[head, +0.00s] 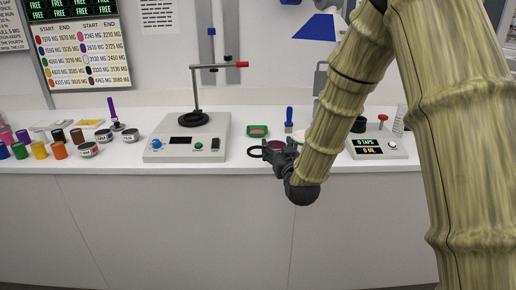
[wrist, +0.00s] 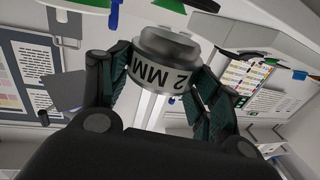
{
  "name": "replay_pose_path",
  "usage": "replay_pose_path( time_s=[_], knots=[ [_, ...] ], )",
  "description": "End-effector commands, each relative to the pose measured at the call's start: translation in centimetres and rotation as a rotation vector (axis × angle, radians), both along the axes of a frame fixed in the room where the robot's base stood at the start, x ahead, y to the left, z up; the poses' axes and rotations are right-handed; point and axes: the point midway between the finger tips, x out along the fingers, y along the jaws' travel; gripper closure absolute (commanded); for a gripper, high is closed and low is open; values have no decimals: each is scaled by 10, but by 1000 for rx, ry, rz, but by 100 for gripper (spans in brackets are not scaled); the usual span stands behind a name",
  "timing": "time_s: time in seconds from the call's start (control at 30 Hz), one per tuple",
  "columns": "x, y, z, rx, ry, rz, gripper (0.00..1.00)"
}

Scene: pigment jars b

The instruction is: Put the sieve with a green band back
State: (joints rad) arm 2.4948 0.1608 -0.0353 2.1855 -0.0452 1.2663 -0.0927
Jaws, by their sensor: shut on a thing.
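My gripper (head: 268,151) is over the front edge of the counter, right of the grey machine in the head view. In the wrist view my gripper (wrist: 160,88) has its two dark fingers closed against the sides of a grey metal cylinder (wrist: 165,52). It has a pale band with dark lettering that seems to read "2 MM". I cannot make out a green band on it. In the head view the held thing is too small and covered to tell. I cannot pick out a sieve with a green band elsewhere.
A grey machine (head: 157,153) with a ring stand (head: 195,95) stands left of my gripper. A green tray (head: 258,127) and a blue-handled brush (head: 289,118) are behind it. A tap counter (head: 377,148) is right. Coloured jars (head: 59,151) and labelled tins (head: 88,150) stand left.

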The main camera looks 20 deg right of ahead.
Motion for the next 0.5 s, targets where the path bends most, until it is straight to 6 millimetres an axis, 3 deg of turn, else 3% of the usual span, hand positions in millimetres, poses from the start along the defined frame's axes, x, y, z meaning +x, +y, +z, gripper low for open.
replay_pose_path(
  time_s=[0.5],
  knots=[
    [102,19,-9,-1,-1,1,63]
  ],
)
